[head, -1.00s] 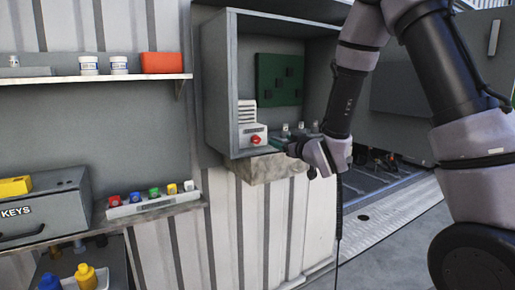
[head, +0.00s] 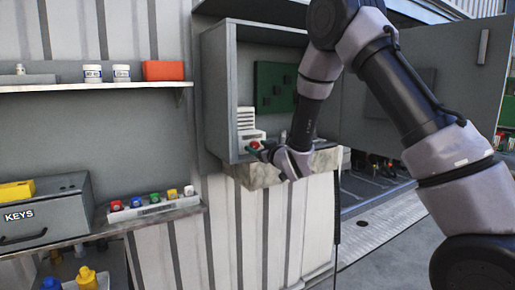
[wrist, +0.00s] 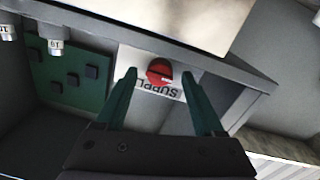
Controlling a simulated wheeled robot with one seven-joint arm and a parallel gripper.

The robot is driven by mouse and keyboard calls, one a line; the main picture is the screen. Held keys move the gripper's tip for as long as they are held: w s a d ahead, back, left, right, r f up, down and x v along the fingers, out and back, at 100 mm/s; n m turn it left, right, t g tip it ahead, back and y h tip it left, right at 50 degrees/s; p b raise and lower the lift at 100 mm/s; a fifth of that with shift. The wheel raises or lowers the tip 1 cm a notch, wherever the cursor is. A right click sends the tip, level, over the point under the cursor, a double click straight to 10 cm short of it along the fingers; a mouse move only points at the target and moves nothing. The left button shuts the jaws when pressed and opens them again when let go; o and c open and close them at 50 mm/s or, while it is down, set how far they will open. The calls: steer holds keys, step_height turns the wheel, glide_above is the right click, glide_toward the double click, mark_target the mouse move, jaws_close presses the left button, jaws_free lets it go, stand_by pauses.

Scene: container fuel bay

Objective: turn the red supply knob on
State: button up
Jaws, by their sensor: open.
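The red supply knob (head: 254,145) sits on a small white panel (head: 248,135) at the lower left inside the open grey cabinet. In the wrist view the red knob (wrist: 159,72) shows a dark slot line and lies between the fingertips, slightly beyond them. The panel (wrist: 150,108) carries the upside-down lettering "SUPPL", partly cut off. My gripper (wrist: 160,75) has two green fingers spread on either side of the knob, apart from it. In the head view my gripper (head: 258,151) is right in front of the panel, and its fingers partly cover the knob's lower side.
A green circuit board (head: 275,88) is on the cabinet's back wall. The cabinet's side wall (head: 217,95) stands close left of the knob. A stone-like ledge (head: 262,171) is below. At left are a shelf (head: 75,88) and a grey key box (head: 45,212).

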steer(key=shift+w, duration=0.1)
jaws_close()
stand_by(0.3)
steer(key=m, duration=0.4)
steer(key=shift+d, duration=0.1)
steer(key=m, duration=0.5)
steer(key=shift+w, duration=0.1)
steer(key=m, duration=0.4)
steer(key=shift+d+m+g, duration=0.1)
steer(key=shift+m+g, duration=0.2)
steer(key=shift+f+m, duration=0.1)
steer(key=shift+m, duration=1.7)
